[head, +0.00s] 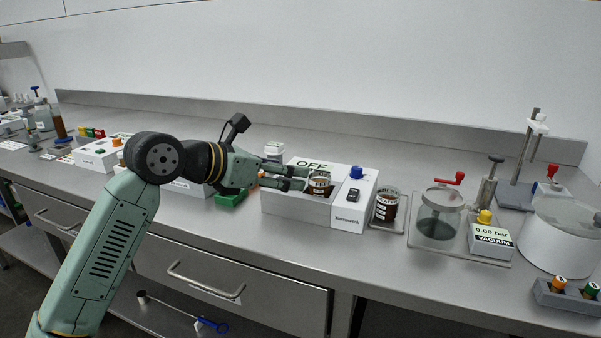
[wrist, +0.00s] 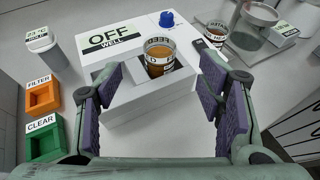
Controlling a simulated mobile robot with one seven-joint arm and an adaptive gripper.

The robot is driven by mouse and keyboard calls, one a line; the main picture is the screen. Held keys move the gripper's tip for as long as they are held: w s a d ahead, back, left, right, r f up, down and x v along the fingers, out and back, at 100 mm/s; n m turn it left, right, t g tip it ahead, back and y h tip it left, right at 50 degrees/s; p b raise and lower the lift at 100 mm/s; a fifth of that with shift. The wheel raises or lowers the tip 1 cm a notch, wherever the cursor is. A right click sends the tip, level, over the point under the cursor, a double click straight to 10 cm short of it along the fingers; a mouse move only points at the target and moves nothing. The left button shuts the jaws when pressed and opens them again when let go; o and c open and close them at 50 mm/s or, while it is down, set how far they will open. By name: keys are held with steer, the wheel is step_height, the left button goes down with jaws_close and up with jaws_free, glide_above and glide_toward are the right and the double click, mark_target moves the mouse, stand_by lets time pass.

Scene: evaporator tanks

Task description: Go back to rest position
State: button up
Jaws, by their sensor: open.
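My gripper (wrist: 163,115) is open, with its two purple-padded fingers apart and nothing between them. In the head view my gripper (head: 298,178) reaches from the left over the white box with the "OFF" label. In the wrist view a glass cup of brown liquid (wrist: 159,58) stands upright in the well of that white box (wrist: 148,105). The cup lies ahead of the fingertips, and the fingers look clear of it. In the head view the cup (head: 320,186) shows right by the fingertips; I cannot tell the gap there.
A second labelled cup of dark liquid (head: 386,205) stands right of the box, then a glass vacuum chamber (head: 438,215). Orange (wrist: 42,97) and green (wrist: 44,143) holders lie left in the wrist view. A white pot (head: 560,238) stands far right. The air above the bench is free.

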steer(key=shift+v, duration=1.2)
